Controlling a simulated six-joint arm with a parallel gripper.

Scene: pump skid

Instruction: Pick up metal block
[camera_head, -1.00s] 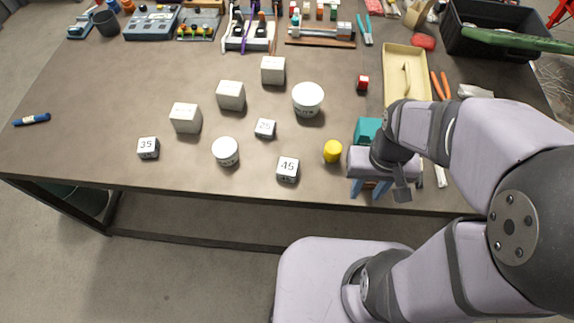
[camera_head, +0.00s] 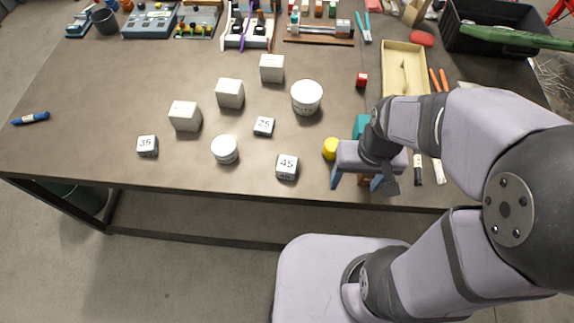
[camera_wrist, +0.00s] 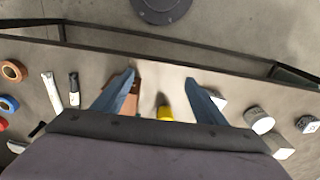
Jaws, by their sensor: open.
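Small grey metal-looking blocks with number labels stand on the table in the head view: 45 (camera_head: 287,167), 25 (camera_head: 263,126) and 35 (camera_head: 147,146). Larger pale cubes (camera_head: 230,93) stand behind them. My gripper (camera_head: 356,181) is open and empty near the table's front edge, to the right of block 45, pointing down. In the wrist view my gripper (camera_wrist: 160,78) shows two spread blue fingers. A brown object (camera_wrist: 131,101) is partly hidden by the left finger, and a pale block (camera_wrist: 219,101) is partly hidden behind the right one.
A yellow cylinder (camera_head: 331,148) stands just left of my gripper, with a teal object (camera_head: 361,126) behind it. White tubs (camera_head: 307,97) (camera_head: 225,149) stand among the blocks. A cream tray (camera_head: 404,58) and markers (camera_head: 418,168) are at right. The left front table is mostly clear.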

